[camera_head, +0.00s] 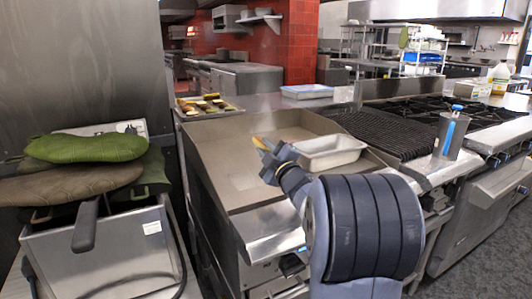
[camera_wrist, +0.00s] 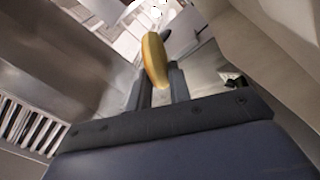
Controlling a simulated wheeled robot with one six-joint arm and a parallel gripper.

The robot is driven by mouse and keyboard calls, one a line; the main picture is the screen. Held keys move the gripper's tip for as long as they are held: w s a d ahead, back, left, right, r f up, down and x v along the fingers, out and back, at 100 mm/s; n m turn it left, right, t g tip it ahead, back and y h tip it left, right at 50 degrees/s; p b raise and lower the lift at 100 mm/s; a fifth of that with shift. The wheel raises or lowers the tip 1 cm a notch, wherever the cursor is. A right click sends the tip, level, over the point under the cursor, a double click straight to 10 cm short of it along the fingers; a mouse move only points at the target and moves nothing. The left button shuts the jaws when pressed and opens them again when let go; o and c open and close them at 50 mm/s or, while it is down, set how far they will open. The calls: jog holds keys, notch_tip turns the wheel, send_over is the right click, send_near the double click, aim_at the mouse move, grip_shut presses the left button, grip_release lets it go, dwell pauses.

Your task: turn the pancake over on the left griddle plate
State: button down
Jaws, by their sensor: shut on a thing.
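The pancake (camera_wrist: 155,60) shows in the wrist view as a golden-brown, thick oblong, seen nearly edge-on between the two fingers. My gripper (camera_wrist: 160,82) is shut on it. In the head view, my gripper (camera_head: 266,152) is over the griddle plate (camera_head: 222,158), with a small yellow-brown bit of the pancake (camera_head: 260,142) at its tips. The pancake looks tilted and held clear of the plate, but its exact height is hard to tell. The rest of it is hidden by my gripper in the head view. The visible plate surface is bare grey-brown metal.
A rectangular metal pan (camera_head: 328,153) stands on the griddle right of my gripper. A ribbed grill (camera_head: 375,132) and a metal container with a blue-handled tool (camera_head: 452,135) are farther right. Green mitts (camera_head: 88,148) lie over a fryer (camera_head: 105,250) at left. The griddle's left part is free.

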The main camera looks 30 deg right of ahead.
jog(key=shift+f, duration=0.45)
jog(key=c, duration=1.2)
grip_release()
jog(key=shift+c, duration=0.2)
jog(key=s+b, duration=0.1)
jog(key=s, duration=0.9)
jog(key=shift+d+r, duration=0.2)
jog(key=shift+r, duration=0.05)
